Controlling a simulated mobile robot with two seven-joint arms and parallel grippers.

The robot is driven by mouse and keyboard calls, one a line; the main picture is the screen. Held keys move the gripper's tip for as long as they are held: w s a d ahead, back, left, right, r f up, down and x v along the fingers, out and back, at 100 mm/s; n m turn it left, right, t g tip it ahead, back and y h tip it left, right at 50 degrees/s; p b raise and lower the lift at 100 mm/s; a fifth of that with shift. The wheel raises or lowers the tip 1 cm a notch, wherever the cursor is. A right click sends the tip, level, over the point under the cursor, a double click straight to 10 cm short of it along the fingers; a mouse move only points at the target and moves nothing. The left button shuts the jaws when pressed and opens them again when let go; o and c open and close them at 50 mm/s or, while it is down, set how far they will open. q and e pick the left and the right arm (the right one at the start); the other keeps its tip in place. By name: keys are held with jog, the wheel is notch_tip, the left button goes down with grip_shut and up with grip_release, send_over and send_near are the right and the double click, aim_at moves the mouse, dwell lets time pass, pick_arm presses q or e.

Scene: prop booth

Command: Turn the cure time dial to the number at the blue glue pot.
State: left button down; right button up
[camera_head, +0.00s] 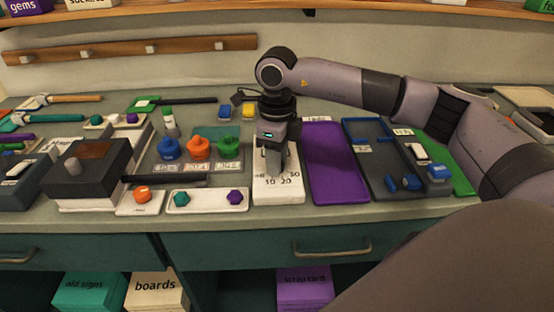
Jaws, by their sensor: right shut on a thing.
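The cure time dial's white panel (279,196) lies flat near the front of the bench, with printed numbers such as 10, 20 and 30 along its near side. My right gripper (277,172) points straight down over it and is shut on the dial's knob, which it mostly hides. I cannot read where the dial points. My left gripper is not in view.
A purple tray (336,165) lies right of the dial, then a dark tray (385,160) with blue parts. A white tray (208,201) with two knobs and an orange-knobbed plate (140,202) lie to the left. A dark box (88,172) stands further left.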

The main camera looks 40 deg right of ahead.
jog(key=shift+r+n, duration=0.1)
jog(key=shift+n, duration=0.4)
jog(key=o, duration=1.1)
jog(key=shift+c, duration=0.2)
notch_tip(320, 180, up, 7)
jog(key=shift+r+b, duration=0.1)
jog(key=shift+b, duration=0.25)
